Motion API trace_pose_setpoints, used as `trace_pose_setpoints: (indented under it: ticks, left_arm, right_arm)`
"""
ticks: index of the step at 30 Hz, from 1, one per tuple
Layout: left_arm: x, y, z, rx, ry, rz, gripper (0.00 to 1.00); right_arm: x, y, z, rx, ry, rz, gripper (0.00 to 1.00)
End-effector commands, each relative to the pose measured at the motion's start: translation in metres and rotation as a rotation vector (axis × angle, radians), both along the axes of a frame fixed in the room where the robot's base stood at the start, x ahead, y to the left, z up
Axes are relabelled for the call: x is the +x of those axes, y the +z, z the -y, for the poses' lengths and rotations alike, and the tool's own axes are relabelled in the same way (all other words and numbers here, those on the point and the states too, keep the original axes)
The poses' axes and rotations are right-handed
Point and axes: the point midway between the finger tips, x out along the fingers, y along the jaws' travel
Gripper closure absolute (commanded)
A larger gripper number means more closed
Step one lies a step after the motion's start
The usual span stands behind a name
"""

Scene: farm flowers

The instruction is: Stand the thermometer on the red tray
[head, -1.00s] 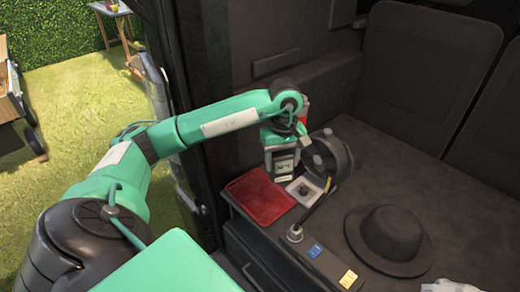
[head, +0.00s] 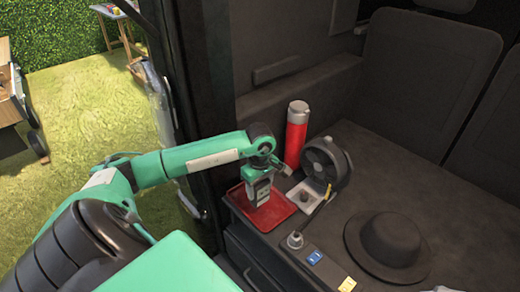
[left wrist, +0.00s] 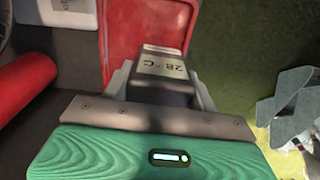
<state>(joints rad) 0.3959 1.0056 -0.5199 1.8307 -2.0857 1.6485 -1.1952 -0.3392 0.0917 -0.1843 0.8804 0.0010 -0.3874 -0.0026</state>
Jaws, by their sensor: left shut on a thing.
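The thermometer (head: 261,191) is a small dark device with a pale display; in the left wrist view (left wrist: 163,66) the display reads 28 °C. My left gripper (head: 257,177) is shut on it, with one finger on each side. The thermometer is upright over the red tray (head: 276,214), and whether its base touches the tray I cannot tell. The red tray also shows behind the thermometer in the left wrist view (left wrist: 140,20). My right gripper is not in view.
A red bottle (head: 295,138) with a pale top stands behind the tray. A dark round fan-like thing (head: 326,162) and a white square holder (head: 303,195) are right of the tray. A dark hat (head: 388,240) lies farther right.

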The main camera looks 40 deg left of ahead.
Motion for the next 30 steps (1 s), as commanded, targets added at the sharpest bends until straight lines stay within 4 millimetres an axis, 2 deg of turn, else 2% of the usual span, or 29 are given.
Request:
trace_pose_setpoints:
  ticks: [8, 15, 27, 28, 30]
  left_arm:
    - [0.000, -0.023, 0.000, 0.000, 0.001, -0.001, 0.67]
    - [0.000, -0.056, 0.001, -0.002, 0.001, 0.001, 0.67]
    - [0.001, -0.062, 0.000, 0.001, -0.001, 0.002, 0.67]
    - [0.001, -0.061, 0.000, 0.000, -0.001, 0.001, 0.38]
    - [0.000, -0.061, 0.000, 0.000, -0.001, 0.001, 0.24]
  right_arm:
    - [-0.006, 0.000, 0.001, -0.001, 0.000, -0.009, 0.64]
    - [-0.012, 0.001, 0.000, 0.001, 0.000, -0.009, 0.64]
    - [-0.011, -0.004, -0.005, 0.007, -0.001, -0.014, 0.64]
    - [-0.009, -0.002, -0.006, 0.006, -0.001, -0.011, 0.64]
    - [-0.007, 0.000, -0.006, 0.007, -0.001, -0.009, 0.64]
